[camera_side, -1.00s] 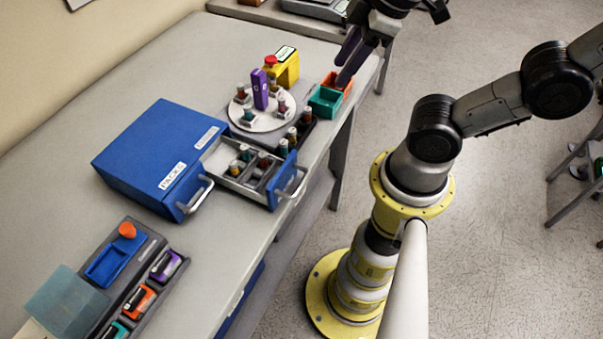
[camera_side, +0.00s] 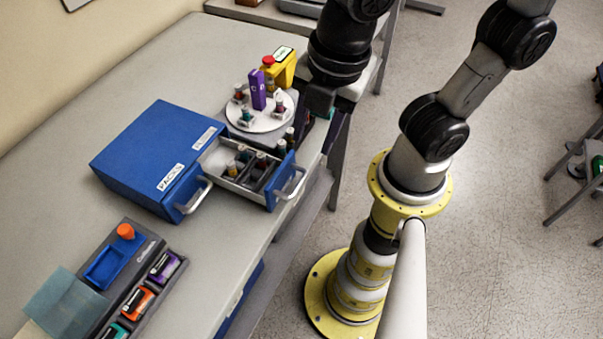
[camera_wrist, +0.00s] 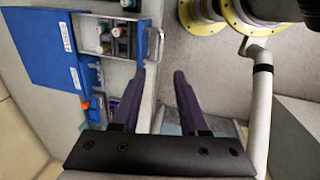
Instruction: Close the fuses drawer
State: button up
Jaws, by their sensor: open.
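The fuses drawer (camera_side: 240,165) is pulled out from the right half of the blue cabinet (camera_side: 140,150). It holds several small capped vials, and its blue front (camera_side: 280,182) carries a pale handle (camera_side: 295,184). The drawer (camera_wrist: 121,57) and its handle (camera_wrist: 158,45) also show in the wrist view, just ahead and left of my fingertips. My gripper (camera_wrist: 159,74) is open and empty, with its purple fingers apart. In the side view its dark body is above the table's right edge, behind the drawer, and its fingertips are hard to make out.
A round turntable (camera_side: 243,122) with vials and a purple item stands behind the drawer, with a yellow box (camera_side: 284,66) beyond. The PACKS drawer (camera_side: 185,195) looks shut.

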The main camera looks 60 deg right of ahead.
aim_at(299, 184)
jog(key=f, duration=0.4)
jog(key=w+f, duration=0.1)
jog(key=f, duration=0.3)
jog(key=w+f, duration=0.1)
jog(key=f, duration=0.3)
grip_shut()
jog(key=shift+w, duration=0.1)
dwell(1.0)
